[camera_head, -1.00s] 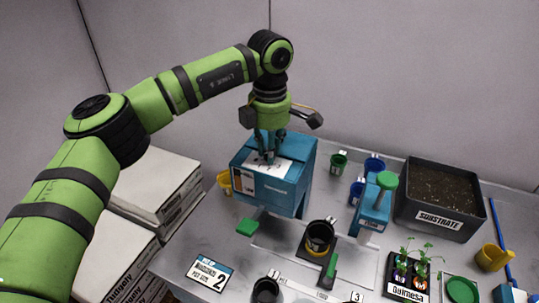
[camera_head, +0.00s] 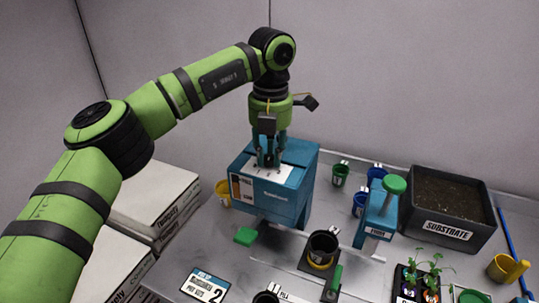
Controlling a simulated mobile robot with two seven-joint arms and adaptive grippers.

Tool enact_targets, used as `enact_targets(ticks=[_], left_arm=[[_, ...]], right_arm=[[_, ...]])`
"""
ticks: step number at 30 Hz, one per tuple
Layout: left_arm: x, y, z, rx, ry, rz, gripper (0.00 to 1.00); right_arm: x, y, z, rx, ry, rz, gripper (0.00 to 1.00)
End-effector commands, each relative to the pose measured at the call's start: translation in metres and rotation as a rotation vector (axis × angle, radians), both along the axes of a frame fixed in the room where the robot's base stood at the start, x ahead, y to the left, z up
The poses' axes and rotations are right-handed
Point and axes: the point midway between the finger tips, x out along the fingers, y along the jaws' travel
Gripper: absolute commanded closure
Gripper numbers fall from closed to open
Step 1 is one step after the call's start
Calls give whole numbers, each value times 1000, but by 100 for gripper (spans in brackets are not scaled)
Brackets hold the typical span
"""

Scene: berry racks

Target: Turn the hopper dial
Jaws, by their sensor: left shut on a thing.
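The hopper is a blue box (camera_head: 290,205) at the middle of the bench, with a white label plate (camera_head: 283,176) on its sloped top. My left gripper (camera_head: 268,162) points down onto that plate from above, its fingers closed around the dial. The dial itself is mostly hidden between the fingers, so I cannot read its setting. My right gripper is not in view.
A black cup (camera_head: 323,244) stands in front of the hopper, and a green paddle (camera_head: 245,236) sits at its front left. A blue device with a green knob (camera_head: 395,184) and a substrate bin (camera_head: 449,231) stand to the right. White boxes (camera_head: 155,193) are stacked at left.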

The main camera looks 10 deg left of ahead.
Motion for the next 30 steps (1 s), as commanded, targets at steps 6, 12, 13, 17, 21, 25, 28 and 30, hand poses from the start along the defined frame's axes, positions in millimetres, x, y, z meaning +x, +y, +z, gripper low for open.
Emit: enact_targets(ticks=[6,12,13,17,21,25,28,30], left_arm=[[-2,-1,-4,2,10,65,100],[-2,-1,-4,2,11,86,100],[-2,-1,-4,2,11,87,100],[-2,-1,-4,2,11,88,100],[-2,-1,-4,3,12,87,100],[-2,-1,-4,3,11,87,50],[-1,-1,-3,2,8,87,50],[-1,-1,-3,2,7,88,50]], right_arm=[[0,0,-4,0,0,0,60],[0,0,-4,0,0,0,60],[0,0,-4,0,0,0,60],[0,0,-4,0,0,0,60],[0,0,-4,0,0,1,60],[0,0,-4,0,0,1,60],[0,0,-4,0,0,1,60],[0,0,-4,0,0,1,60]])
